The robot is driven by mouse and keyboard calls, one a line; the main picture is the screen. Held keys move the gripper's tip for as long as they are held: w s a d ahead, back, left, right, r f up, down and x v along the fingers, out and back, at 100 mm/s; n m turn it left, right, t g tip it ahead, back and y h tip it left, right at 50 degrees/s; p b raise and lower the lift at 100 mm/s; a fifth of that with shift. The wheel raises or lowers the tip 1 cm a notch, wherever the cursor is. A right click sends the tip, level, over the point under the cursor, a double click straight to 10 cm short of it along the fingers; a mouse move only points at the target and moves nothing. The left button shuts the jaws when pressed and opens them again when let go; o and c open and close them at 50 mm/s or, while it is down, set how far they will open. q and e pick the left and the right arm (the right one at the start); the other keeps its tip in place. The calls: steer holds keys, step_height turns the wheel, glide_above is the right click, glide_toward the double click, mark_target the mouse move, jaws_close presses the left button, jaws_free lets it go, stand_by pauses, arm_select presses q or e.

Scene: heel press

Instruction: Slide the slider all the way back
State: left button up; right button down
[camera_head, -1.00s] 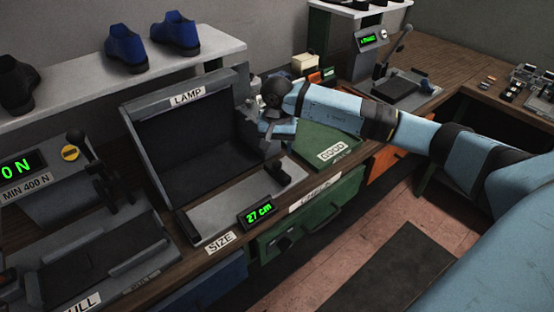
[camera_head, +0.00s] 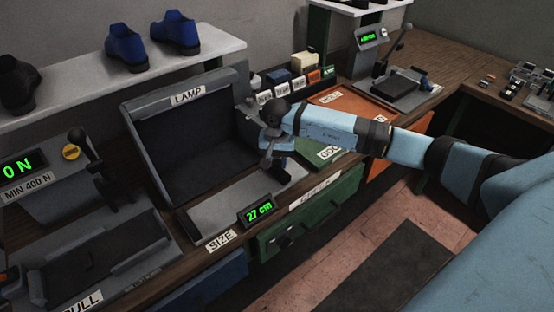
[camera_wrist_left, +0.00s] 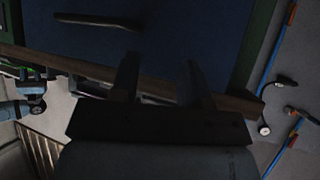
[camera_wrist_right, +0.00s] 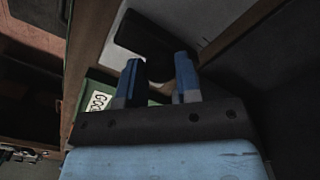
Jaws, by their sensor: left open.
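My right gripper (camera_head: 276,152) points down just above the slider. In the right wrist view its two blue fingers (camera_wrist_right: 159,72) stand apart, with the dark slider (camera_wrist_right: 145,38) beyond and partly between the tips. I cannot tell whether they touch it. My left gripper (camera_wrist_left: 158,72) shows only in its own wrist view, open and empty, away from the sizing plate.
The dark LAMP box (camera_head: 190,140) stands behind the plate. A green GOOD mat (camera_head: 325,150) and an orange mat (camera_head: 350,100) lie to the right. A press with a lever (camera_head: 95,170) stands at left. Blue shoes (camera_head: 127,48) rest on the shelf above.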

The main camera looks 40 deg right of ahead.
steer(key=shift+d+f+b, duration=0.15)
steer(key=shift+d+b, duration=0.2)
steer(key=shift+b, duration=0.05)
steer(key=d+b, duration=0.1)
steer(key=d, duration=0.1)
steer(key=d+b, duration=0.1)
steer(key=d, duration=0.1)
steer(key=shift+w+b, duration=0.25)
steer(key=shift+b, duration=0.05)
steer(key=shift+d, duration=0.3)
steer(key=shift+r, duration=0.25)
steer(key=c, duration=1)
jaws_free()
steer(key=shift+c, duration=0.2)
steer(key=shift+o, duration=1.1)
steer(key=shift+d+f, duration=0.1)
